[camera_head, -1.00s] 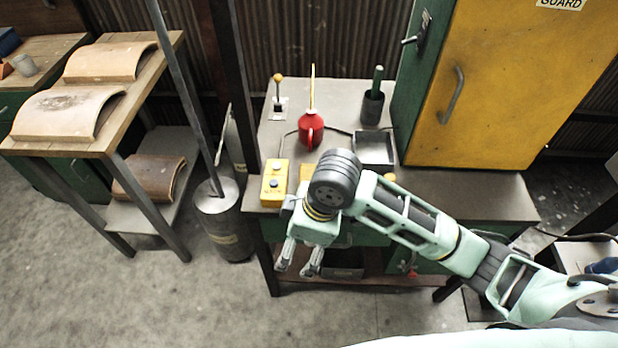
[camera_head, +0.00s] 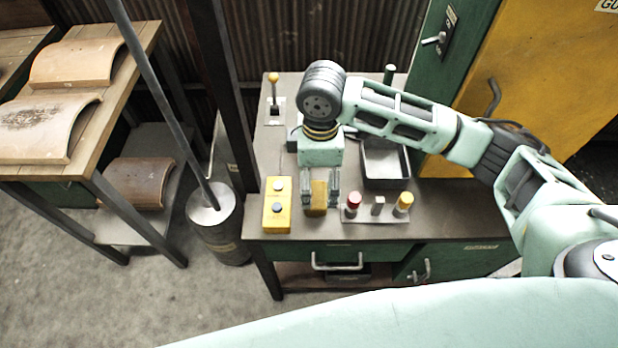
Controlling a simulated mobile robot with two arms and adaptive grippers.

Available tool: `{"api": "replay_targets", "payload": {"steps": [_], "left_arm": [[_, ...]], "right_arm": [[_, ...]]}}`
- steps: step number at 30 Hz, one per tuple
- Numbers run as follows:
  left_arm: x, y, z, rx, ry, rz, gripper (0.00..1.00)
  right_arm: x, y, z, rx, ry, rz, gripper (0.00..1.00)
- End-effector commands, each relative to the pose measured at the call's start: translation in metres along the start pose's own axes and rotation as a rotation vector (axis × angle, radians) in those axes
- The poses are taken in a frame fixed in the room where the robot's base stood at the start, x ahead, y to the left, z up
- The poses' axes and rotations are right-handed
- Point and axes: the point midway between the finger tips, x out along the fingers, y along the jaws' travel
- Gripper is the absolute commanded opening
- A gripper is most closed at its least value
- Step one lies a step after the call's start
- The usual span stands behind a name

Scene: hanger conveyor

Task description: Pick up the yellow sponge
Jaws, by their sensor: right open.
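The yellow sponge (camera_head: 318,196) is a small brownish-yellow block on the workbench near its front edge. My right gripper (camera_head: 320,203) points down over it, with one finger on each side of the sponge. The fingers are open. I cannot tell whether either finger touches the sponge. The sponge's back end is partly hidden under the gripper body. My left gripper is not in the head view.
A yellow two-button box (camera_head: 278,205) stands close left of the sponge. A panel with a red knob (camera_head: 352,201) and a yellow knob (camera_head: 404,202) is close right. A metal tray (camera_head: 385,165) lies behind the panel. A dark post (camera_head: 222,90) rises at the bench's left.

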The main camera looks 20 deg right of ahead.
Motion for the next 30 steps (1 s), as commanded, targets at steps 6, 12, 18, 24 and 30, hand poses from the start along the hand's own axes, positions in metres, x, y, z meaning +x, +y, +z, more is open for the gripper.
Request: {"api": "replay_targets", "payload": {"steps": [6,12,18,24,30], "left_arm": [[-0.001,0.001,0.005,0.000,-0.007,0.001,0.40],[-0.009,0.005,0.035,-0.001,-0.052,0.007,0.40],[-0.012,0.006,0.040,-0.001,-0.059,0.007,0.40],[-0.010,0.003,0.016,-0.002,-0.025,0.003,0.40],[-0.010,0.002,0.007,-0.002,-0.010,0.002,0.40]], "right_arm": [[0.020,-0.001,0.001,0.000,-0.003,-0.004,0.88],[0.044,-0.001,-0.003,0.000,-0.004,-0.004,0.88],[0.072,-0.001,-0.004,-0.001,-0.003,-0.002,0.88],[0.078,-0.001,-0.004,-0.002,-0.001,0.000,0.88],[0.078,-0.001,-0.004,-0.001,-0.001,0.000,0.80]]}}
